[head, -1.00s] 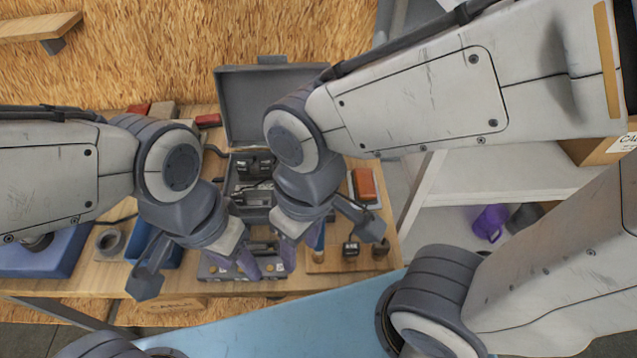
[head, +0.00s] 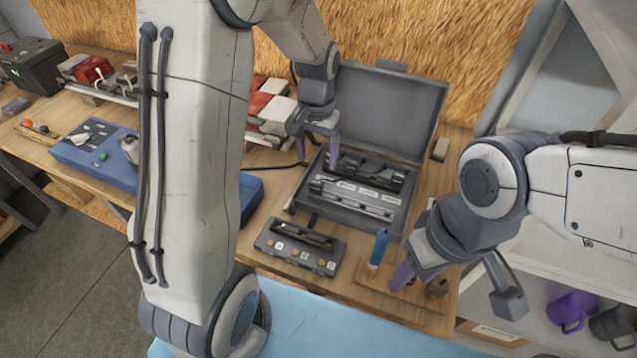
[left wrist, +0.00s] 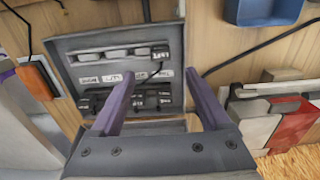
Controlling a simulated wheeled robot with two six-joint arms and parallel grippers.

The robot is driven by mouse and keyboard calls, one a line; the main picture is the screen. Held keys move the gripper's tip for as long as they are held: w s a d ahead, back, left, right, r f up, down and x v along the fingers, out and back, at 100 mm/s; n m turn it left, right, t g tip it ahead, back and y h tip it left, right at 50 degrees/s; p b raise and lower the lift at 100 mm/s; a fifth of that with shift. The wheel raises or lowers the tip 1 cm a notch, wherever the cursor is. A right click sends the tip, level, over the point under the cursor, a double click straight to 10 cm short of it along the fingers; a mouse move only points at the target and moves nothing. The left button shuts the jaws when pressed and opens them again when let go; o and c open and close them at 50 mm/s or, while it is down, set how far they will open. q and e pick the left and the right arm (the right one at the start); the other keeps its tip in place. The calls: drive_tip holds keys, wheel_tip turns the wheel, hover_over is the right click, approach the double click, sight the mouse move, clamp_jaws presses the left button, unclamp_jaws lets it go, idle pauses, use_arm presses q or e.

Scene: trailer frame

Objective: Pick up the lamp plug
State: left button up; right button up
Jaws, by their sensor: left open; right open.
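The open grey case (head: 395,110) stands on the workbench. Black plug-like pieces (head: 375,172) lie in its back part, behind a row of white labels; these also show in the left wrist view (left wrist: 152,98). The labels are too small to read, so I cannot tell which piece is the lamp plug. My left gripper (head: 318,150) is open over the back left of the case. In the left wrist view its purple fingers (left wrist: 162,100) are apart, with nothing clearly held. My right gripper (head: 408,272) is open near the bench's front right, right of a blue cylinder (head: 379,250).
A grey block with a black bar (head: 300,245) lies in front of the case. A blue bin (head: 250,195) is to its left, partly behind my left arm. A blue box (head: 95,155) is farther left. An orange block (left wrist: 37,78) lies beside the case.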

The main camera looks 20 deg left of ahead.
sight(316, 182)
use_arm(q)
wheel_tip(316, 182, down, 5)
drive_tip(key=shift+r+p, duration=0.2)
drive_tip(key=shift+p, duration=0.1)
wheel_tip(316, 182, down, 5)
drive_tip(key=shift+s+a+r+p, duration=0.1)
drive_tip(key=shift+s+a+p, duration=0.05)
drive_tip(key=shift+p, duration=0.75)
drive_tip(key=shift+f, duration=0.3)
drive_tip(key=c, duration=0.9)
